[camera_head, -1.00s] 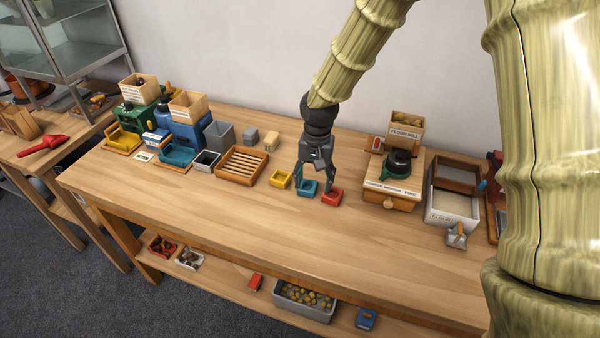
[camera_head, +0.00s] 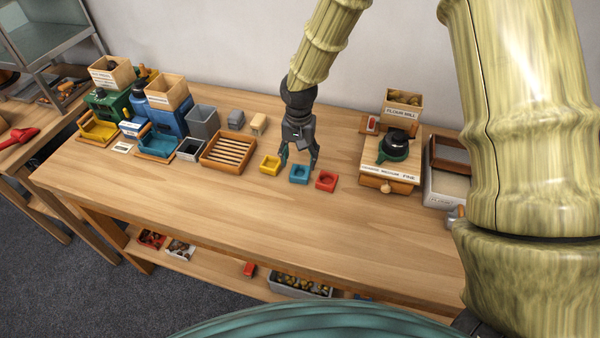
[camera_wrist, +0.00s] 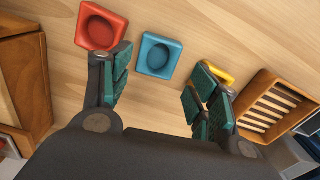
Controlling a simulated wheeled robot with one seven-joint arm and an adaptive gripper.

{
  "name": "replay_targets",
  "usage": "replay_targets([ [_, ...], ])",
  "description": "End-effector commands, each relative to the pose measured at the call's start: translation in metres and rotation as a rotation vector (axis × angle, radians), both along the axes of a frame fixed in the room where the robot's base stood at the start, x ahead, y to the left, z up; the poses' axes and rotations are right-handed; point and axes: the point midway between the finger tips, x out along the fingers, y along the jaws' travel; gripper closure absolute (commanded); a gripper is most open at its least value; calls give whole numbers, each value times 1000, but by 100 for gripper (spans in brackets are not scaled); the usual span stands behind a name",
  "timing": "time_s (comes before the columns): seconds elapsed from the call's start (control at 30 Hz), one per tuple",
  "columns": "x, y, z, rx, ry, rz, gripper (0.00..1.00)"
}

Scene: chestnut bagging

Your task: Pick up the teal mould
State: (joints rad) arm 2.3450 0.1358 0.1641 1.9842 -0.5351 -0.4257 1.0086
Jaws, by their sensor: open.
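The teal mould (camera_head: 299,174) is a small square block with a round hollow, lying on the wooden table between the yellow mould (camera_head: 270,164) and the red mould (camera_head: 326,181). My gripper (camera_head: 300,164) is open and empty, above and just behind the teal mould in the head view. In the wrist view the teal mould (camera_wrist: 160,55) lies beyond the gap between the spread fingers (camera_wrist: 155,90), clear of both. The red mould (camera_wrist: 101,26) is beside the left finger there, and the yellow mould (camera_wrist: 217,74) is partly hidden by the right finger.
A slatted wooden tray (camera_head: 205,152) stands left of the moulds. The flour mill (camera_head: 390,172) stands on the right, with a grey-white flour bin (camera_head: 441,188) beyond it. The table front (camera_head: 210,215) is clear.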

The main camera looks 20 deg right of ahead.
Motion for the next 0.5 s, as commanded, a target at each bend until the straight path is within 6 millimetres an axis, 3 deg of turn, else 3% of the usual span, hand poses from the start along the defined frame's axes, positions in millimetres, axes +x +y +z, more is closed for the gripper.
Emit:
replay_targets([
  [0.5,0,-3,-43,0,4,-2,39],
])
